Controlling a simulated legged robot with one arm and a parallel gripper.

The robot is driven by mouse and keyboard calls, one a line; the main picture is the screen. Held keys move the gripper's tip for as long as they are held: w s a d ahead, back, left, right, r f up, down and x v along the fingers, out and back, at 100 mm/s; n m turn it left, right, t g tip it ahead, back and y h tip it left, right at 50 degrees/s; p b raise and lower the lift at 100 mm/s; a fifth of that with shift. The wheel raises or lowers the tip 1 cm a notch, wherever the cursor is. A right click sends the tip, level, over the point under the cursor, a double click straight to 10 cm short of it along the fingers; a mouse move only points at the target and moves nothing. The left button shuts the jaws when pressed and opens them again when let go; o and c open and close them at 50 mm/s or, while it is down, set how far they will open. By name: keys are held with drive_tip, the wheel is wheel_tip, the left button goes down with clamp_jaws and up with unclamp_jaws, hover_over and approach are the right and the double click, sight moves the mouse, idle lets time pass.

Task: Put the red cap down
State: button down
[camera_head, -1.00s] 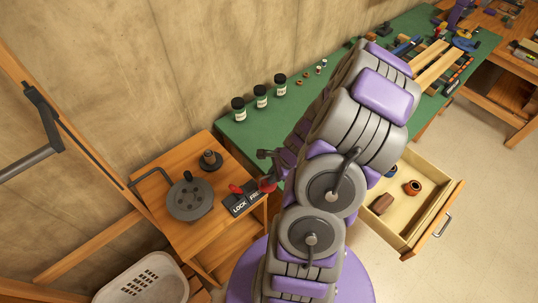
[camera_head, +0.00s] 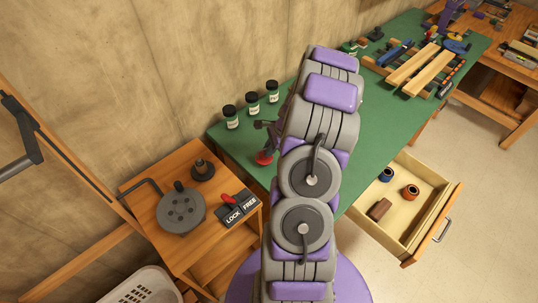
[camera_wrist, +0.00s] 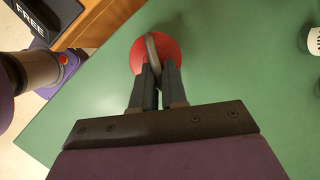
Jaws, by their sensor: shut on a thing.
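The red cap (camera_wrist: 137,56) is a round red piece with a grey raised grip across its middle. My gripper (camera_wrist: 158,75) is shut on that grip in the wrist view, with the cap at its fingertips over the green bench top (camera_wrist: 230,70). In the head view the red cap (camera_head: 264,158) shows near the left end of the green bench, just left of my arm. My gripper (camera_head: 268,143) is partly hidden there by my arm. I cannot tell whether the cap touches the bench.
Dark-lidded jars (camera_head: 231,117) stand along the wall side of the bench. A side table (camera_head: 197,237) holds a LOCK/FREE plate (camera_head: 239,208) with a red lever and a grey disc (camera_head: 181,211). An open drawer (camera_head: 408,250) sticks out at right. Bench around the cap is clear.

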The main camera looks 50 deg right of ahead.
sight(260, 157)
drive_tip(key=shift+w+d+f, duration=0.2)
drive_tip(key=shift+w+d, duration=0.05)
drive_tip(key=f, duration=0.1)
drive_tip(key=f+b, duration=0.1)
drive_tip(key=f, duration=0.1)
drive_tip(key=shift+a+f, duration=0.2)
drive_tip(key=shift+a, duration=0.1)
drive_tip(key=shift+d+r, duration=0.1)
drive_tip(key=c, duration=1.2)
unclamp_jaws()
drive_tip(key=shift+d, duration=0.1)
drive_tip(key=shift+o, duration=0.2)
drive_tip(key=shift+r, duration=0.1)
